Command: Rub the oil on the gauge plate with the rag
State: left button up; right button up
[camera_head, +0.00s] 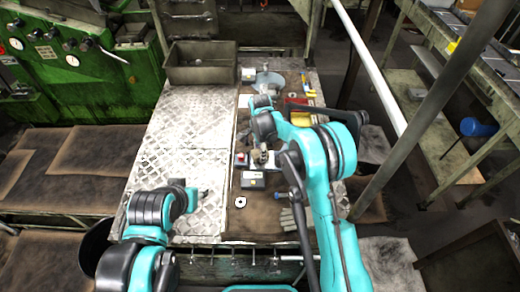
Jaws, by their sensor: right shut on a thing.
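My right gripper (262,153) is over the middle of the bench, shut on a small tan-brown bunched thing that looks like the rag (260,158). Just under and beside it is a small pale plate with a red spot, which looks like the gauge plate (241,160). The gripper and rag cover part of this plate, and I cannot make out whether they touch. The oil is too small or hidden to tell. My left gripper (203,193) is low over the left metal-sheet side of the bench, apart from these things; its finger opening is unclear.
A grey box (252,180) and a white ring (240,202) lie nearer me. Gloves (291,218) lie at the right front. A metal bin (201,65) stands at the back left, a round dish (268,82) behind. The patterned metal sheet (185,125) is mostly clear.

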aim_at(260, 167)
jog(key=shift+s+f+b, duration=0.15)
jog(key=shift+s+b, duration=0.25)
jog(key=shift+s, duration=0.8)
jog(key=shift+s+f+b, duration=0.1)
jog(key=shift+s+b, duration=0.3)
jog(key=shift+s, duration=0.75)
jog(key=shift+f, duration=0.15)
jog(key=shift+c, duration=0.8)
jog(key=shift+s, duration=0.1)
jog(key=shift+c, duration=0.8)
jog(key=shift+a+r, duration=0.1)
jog(key=shift+r, duration=0.35)
jog(key=shift+c, duration=0.5)
jog(key=r+p, duration=0.1)
jog(key=r, duration=0.2)
jog(key=r+p, duration=0.1)
jog(key=r, duration=0.1)
jog(key=shift+s+p, duration=0.35)
grip_shut()
jog(key=shift+w+r, duration=0.2)
jog(key=shift+w, duration=0.25)
jog(key=shift+s+r, duration=0.1)
jog(key=shift+s, duration=0.05)
